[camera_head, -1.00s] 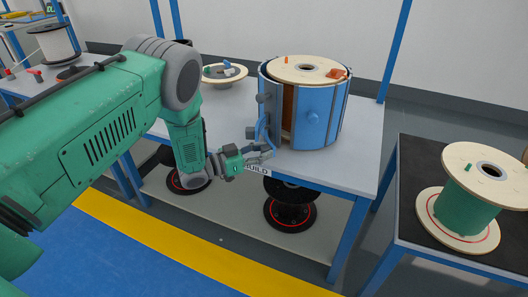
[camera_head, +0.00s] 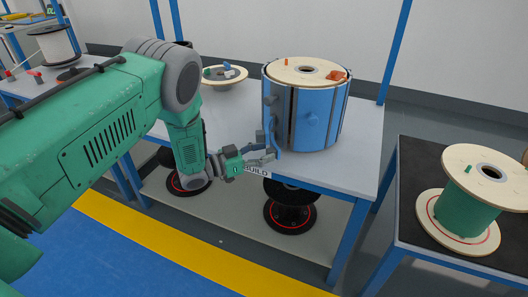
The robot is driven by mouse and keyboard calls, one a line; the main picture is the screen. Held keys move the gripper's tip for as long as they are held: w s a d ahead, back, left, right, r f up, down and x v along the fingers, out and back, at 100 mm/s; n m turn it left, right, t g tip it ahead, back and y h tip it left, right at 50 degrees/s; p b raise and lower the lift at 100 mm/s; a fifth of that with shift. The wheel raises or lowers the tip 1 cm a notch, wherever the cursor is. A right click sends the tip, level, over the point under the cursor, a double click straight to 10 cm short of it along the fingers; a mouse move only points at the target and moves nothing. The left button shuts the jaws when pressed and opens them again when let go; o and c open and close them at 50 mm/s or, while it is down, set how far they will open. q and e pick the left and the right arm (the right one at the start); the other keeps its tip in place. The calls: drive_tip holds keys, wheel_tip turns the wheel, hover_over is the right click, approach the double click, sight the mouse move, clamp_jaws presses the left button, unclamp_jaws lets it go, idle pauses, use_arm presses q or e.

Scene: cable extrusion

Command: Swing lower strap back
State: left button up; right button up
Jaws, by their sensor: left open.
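The drum (camera_head: 320,112) stands at the front of the workbench, wrapped in blue panels with a pale wooden top. At its lower left side a blue strap (camera_head: 276,138) hangs beside grey fittings. My left gripper (camera_head: 268,158) is open at the strap's lower end, in front of the drum's base. I cannot tell whether its fingers touch the strap. The panels at the drum's left front stand close together, with a narrow dark seam between them. My right gripper is out of view.
A spool of green cable (camera_head: 466,205) stands on a dark-topped cart (camera_head: 412,165) at right. A flat reel with small parts (camera_head: 224,76) lies behind on the workbench (camera_head: 215,112). Black reels (camera_head: 290,208) sit on the lower shelf. The bench behind the gripper is clear.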

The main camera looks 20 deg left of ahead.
use_arm(q)
drive_tip(key=v, duration=1.2)
drive_tip(key=shift+w+a+f, duration=0.1)
